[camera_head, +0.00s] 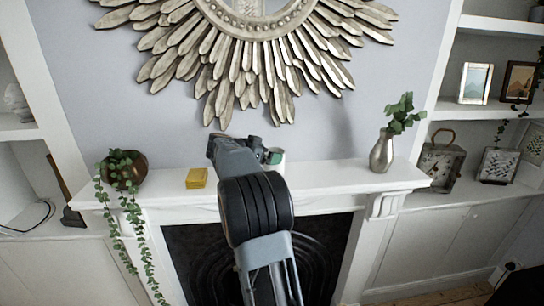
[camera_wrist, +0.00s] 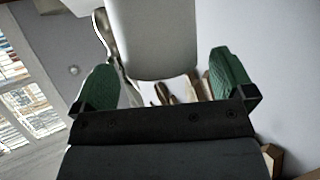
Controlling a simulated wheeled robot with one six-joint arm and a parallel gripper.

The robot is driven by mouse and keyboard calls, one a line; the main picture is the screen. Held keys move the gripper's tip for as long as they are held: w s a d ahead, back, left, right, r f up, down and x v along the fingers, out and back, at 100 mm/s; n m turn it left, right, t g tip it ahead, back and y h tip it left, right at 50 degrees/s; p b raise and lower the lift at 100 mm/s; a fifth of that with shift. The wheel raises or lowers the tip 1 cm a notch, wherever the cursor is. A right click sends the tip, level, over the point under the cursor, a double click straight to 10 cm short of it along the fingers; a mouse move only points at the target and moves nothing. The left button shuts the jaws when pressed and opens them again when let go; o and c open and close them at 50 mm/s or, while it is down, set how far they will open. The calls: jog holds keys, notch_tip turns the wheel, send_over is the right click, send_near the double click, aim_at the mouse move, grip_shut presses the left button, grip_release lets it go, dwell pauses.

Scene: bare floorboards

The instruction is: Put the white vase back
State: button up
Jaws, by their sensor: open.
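A white vase (camera_head: 278,167) stands on the white mantelpiece (camera_head: 330,178), mostly hidden behind my gripper in the head view. My gripper (camera_head: 268,156) is at the vase, above the shelf. In the wrist view, a smooth pale cylinder, apparently the vase (camera_wrist: 155,40), fills the upper middle. It lies between the two green finger pads of my gripper (camera_wrist: 163,75), with a gap visible on each side. The fingers are spread open. The vase's base and its contact with the shelf are hidden.
A yellow box (camera_head: 196,178) and a dark round pot with trailing leaves (camera_head: 127,170) are on the left of the mantelpiece. A silver vase with green sprigs (camera_head: 382,151) stands on the right. A sunburst mirror (camera_head: 262,60) hangs above. Shelf between vases is clear.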

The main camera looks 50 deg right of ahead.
jog(key=w+a+r+n+t+h+b, duration=0.1)
jog(key=w+a+r+n+t, duration=0.2)
jog(key=a+r+t, duration=0.4)
jog(key=w+a+r+n+t, duration=0.3)
jog(key=a+r+t, duration=0.25)
jog(key=a, duration=0.35)
jog(key=a+f+n+t+y, duration=0.2)
jog(key=a+n+t+y, duration=0.55)
jog(key=a+y, duration=0.4)
jog(key=s+a+f+n+g+y, duration=0.4)
jog(key=s+a+f+n+g, duration=0.2)
jog(key=s+a+f, duration=0.4)
jog(key=s+f+g+h, duration=0.1)
jog(key=s+f+g, duration=0.5)
jog(key=s+f, duration=0.5)
jog(key=s, duration=0.2)
jog(key=shift+s+d+f+g, duration=0.2)
jog(key=shift+s+f+g, duration=0.05)
jog(key=shift+s+g, duration=0.15)
